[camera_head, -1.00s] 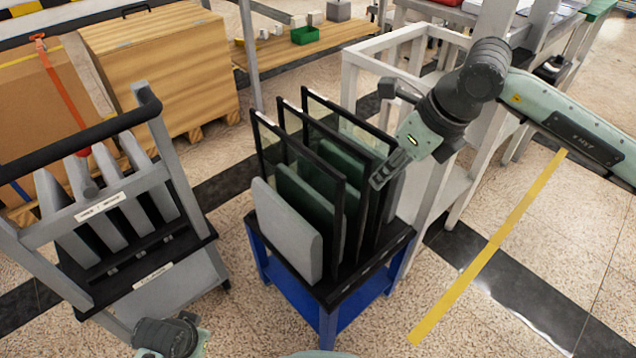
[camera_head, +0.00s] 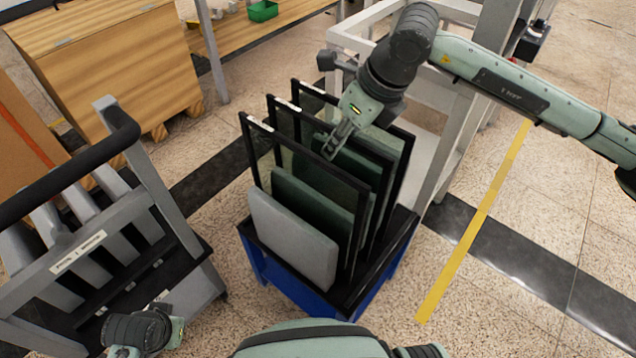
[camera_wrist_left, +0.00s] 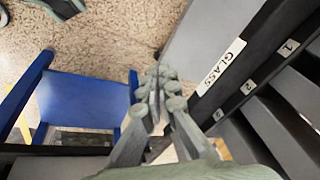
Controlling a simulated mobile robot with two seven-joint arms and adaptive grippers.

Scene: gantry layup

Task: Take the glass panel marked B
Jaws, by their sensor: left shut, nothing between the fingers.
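Several dark-framed glass panels (camera_head: 262,158) stand upright in a black-topped blue stand (camera_head: 265,262), with grey and green pads between them. No letter B can be read on any of them. My right gripper (camera_head: 336,146) is over the panels, its fingers pointing down at the top edges of the front and middle frames. A gap shows between its fingers; I cannot tell whether they touch a frame. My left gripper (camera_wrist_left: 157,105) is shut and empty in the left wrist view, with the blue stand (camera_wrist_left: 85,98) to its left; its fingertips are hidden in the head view.
A grey slotted rack (camera_head: 95,235) with a black handle stands at left; its label (camera_wrist_left: 222,67) reads GLASS in the wrist view. A white frame table (camera_head: 440,125) is close behind the stand. Wooden crates (camera_head: 100,70) are at back left. Floor is open at right.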

